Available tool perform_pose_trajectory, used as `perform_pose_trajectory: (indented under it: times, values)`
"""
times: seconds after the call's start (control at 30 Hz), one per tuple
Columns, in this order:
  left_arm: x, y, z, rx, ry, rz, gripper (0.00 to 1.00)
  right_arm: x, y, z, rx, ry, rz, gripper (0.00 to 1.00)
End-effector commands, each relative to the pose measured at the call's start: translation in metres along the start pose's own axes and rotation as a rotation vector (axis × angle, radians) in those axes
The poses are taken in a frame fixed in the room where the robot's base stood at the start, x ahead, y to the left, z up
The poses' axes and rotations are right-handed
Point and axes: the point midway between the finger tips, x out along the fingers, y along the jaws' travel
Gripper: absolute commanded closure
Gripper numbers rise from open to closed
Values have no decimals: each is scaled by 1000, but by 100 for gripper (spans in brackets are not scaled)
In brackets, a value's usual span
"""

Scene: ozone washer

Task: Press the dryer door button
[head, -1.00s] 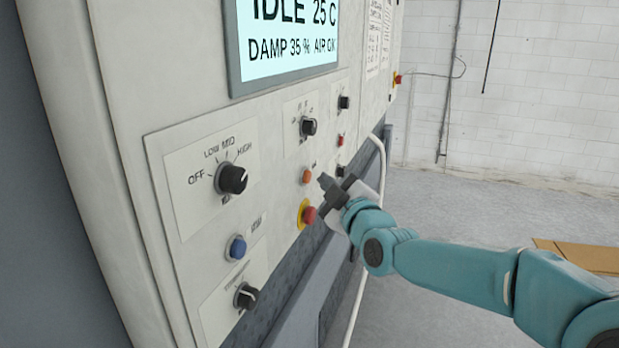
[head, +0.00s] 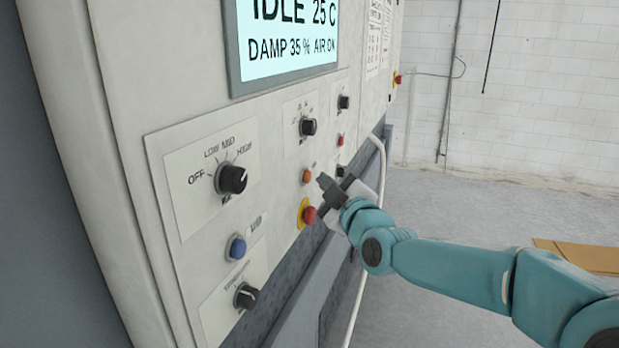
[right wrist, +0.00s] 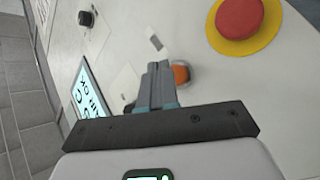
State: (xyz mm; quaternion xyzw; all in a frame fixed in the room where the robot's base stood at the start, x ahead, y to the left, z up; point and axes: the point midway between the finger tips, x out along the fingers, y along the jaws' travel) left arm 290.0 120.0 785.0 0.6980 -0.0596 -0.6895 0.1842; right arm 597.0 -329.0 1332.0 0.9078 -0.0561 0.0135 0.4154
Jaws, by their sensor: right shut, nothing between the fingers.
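The control panel (head: 275,120) carries several buttons and knobs. An orange button (head: 306,176) sits in the middle of it, above a red emergency button on a yellow ring (head: 307,213). A blue button (head: 237,248) is lower left, and a small red button (head: 340,140) is farther along. I cannot read which label names the dryer door. My right gripper (head: 323,181) is shut and empty, its tips close to the right of the orange button. In the right wrist view the shut fingers (right wrist: 157,72) are beside the orange button (right wrist: 181,74); contact cannot be told. My left gripper is out of view.
A screen (head: 287,45) above the buttons reads IDLE 25 C, DAMP 35 %. Dark knobs (head: 231,179) stick out of the panel around the buttons. A pale hose (head: 366,250) hangs along the machine's side.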

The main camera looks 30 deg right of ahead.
Motion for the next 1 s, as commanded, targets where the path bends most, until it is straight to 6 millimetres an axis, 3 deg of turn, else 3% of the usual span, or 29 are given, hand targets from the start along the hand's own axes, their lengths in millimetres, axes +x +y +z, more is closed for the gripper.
perform_pose_trajectory:
  times: [1.0]
  values:
    - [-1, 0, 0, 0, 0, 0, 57, 8, -6, -7, 2, 1, 0, 100]
